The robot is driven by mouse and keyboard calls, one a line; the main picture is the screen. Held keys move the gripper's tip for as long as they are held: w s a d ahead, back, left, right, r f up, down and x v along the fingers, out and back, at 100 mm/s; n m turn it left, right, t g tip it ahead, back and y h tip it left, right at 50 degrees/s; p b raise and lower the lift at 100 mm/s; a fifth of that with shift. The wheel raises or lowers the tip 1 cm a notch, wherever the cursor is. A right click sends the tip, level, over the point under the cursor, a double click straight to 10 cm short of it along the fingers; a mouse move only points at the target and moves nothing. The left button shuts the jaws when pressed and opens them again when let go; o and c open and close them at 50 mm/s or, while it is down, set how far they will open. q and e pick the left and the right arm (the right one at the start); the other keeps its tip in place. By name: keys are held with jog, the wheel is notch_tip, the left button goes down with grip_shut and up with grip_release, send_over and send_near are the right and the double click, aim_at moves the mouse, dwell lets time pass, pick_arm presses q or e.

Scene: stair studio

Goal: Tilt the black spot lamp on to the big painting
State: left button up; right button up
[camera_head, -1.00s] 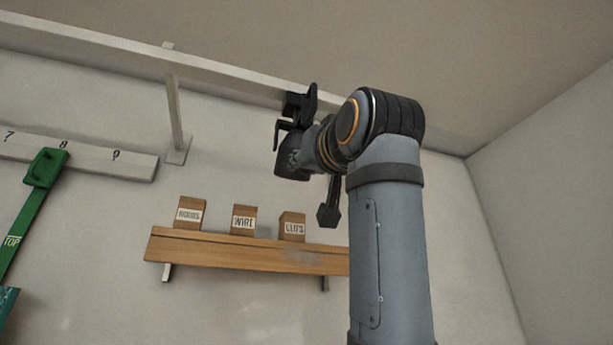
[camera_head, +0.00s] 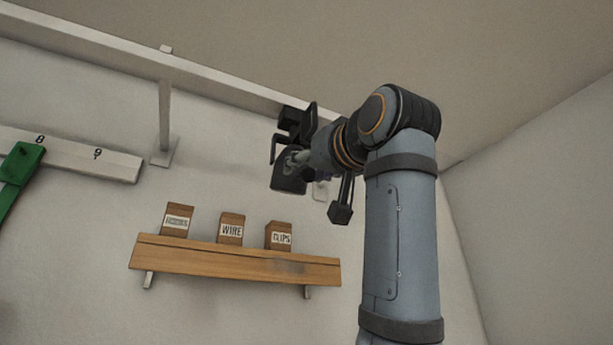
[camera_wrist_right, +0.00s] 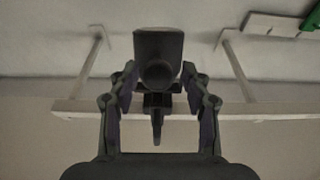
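The black spot lamp (camera_head: 289,179) hangs below the pale rail high on the wall in the head view, partly covered by my right gripper (camera_head: 303,158). In the right wrist view the lamp (camera_wrist_right: 158,45) shows as a dark flat head with a round part and a narrow clamp below it. My right gripper (camera_wrist_right: 158,80) has its fingers spread on both sides of the lamp, with small gaps visible; whether either finger touches it I cannot tell. My left gripper is not in view. The big painting is not in view.
The pale rail (camera_head: 218,84) runs along the wall on brackets (camera_head: 164,115). Below is a wooden shelf (camera_head: 230,262) with boxes, including one labelled WIRE (camera_head: 231,229). A numbered white strip (camera_head: 113,164) and green slider (camera_head: 20,163) are at left. The wall right of the shelf is bare.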

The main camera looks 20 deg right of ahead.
jog(key=shift+w+a, duration=0.1)
jog(key=shift+a, duration=0.1)
jog(key=v, duration=1.2)
jog(key=shift+d, duration=0.1)
